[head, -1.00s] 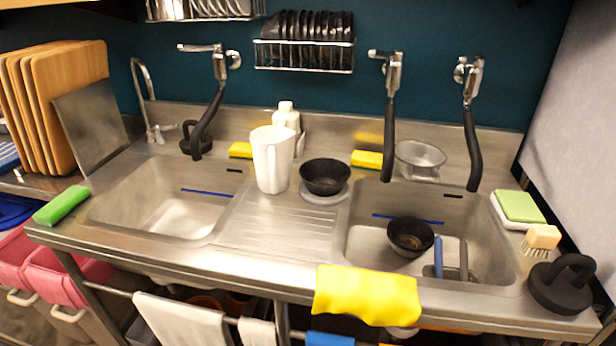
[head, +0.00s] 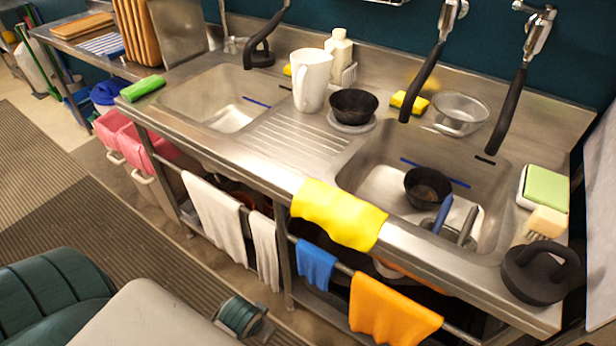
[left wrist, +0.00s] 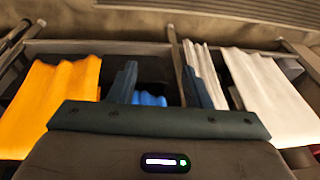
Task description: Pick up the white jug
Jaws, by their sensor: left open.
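The white jug (head: 311,82) stands upright on the steel counter between the two sinks, its handle towards the front. A black bowl (head: 354,105) sits close to its right, and a white bottle (head: 339,55) stands behind it. My left gripper (head: 242,318) is low in front of the counter, well below and apart from the jug. In the left wrist view its two dark fingers (left wrist: 160,88) are spread apart with nothing held between them. The jug is not in the left wrist view. My right gripper is in neither view.
White cloths (head: 213,215), a blue cloth (head: 315,263) and an orange cloth (head: 390,308) hang from the front rail. A yellow cloth (head: 338,213) drapes over the counter edge. Black hoses (head: 423,80) hang over the sinks. The ribbed drainboard (head: 291,138) before the jug is bare.

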